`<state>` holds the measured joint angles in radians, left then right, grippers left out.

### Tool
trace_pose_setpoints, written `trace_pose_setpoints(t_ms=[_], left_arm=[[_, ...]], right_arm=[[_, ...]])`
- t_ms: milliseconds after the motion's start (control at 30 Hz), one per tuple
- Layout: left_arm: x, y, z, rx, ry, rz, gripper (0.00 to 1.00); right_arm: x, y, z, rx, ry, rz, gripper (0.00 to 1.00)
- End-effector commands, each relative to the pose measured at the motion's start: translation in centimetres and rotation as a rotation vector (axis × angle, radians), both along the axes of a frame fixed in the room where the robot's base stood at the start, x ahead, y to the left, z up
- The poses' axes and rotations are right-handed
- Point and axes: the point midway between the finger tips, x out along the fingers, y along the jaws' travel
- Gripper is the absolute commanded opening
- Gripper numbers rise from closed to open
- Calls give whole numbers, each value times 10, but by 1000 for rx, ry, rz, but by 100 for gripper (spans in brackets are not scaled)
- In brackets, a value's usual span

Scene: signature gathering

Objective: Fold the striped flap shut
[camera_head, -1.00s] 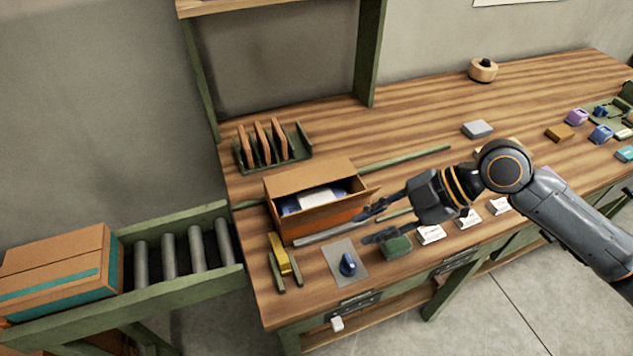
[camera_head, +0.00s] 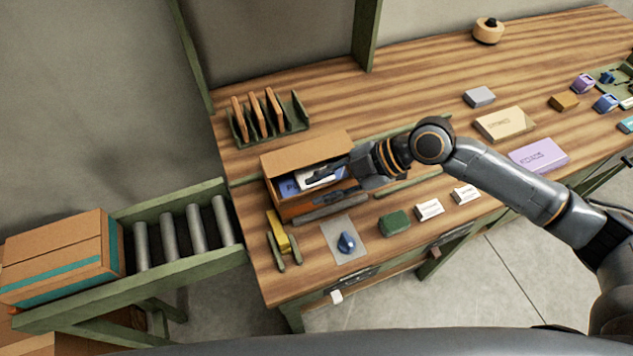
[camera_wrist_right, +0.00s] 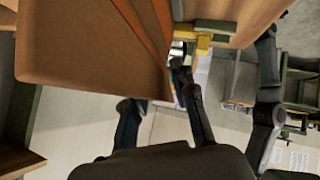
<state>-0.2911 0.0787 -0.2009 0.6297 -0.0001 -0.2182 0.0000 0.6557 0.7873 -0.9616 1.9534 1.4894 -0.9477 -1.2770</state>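An open cardboard box (camera_head: 275,186) stands on the workbench. Its back flap (camera_head: 305,152) stands raised, and blue and white packets (camera_head: 290,188) lie inside. I cannot make out stripes on any flap. My right gripper (camera_head: 331,183) is at the box's right side, with its fingers apart and reaching over the opening and the right edge. It hides the right flap, so I cannot tell how that flap lies or whether I touch it. In the right wrist view a large brown cardboard panel (camera_wrist_right: 90,45) fills the upper left, beside the spread fingers. My left gripper is not in view.
A yellow tool (camera_head: 277,231) in a green holder, a blue-knobbed plate (camera_head: 345,242) and a green block (camera_head: 394,223) lie in front of the box. A rack (camera_head: 268,125) stands behind it. A taped carton (camera_head: 60,258) sits on rollers at left.

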Motion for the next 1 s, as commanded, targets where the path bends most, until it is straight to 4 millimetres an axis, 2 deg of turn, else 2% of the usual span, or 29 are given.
trace_pose_setpoints(t_ms=[33, 133, 467, 533, 600, 633, 1000], left_arm=[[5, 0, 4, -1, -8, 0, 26], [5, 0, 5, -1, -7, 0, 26], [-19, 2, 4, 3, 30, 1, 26], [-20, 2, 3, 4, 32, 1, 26], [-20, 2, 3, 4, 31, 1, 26], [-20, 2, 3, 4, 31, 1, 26], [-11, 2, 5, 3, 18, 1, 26]], right_arm=[[0, 5, -3, 0, 2, 0, 26], [1, 11, -8, 0, 1, -1, 26], [1, 13, -12, -1, 0, 0, 26], [1, 13, -12, -1, 0, 0, 16], [1, 13, -12, -1, 0, 0, 2], [1, 13, -12, -1, 0, 0, 0], [2, 14, -11, -5, 16, 0, 0]])
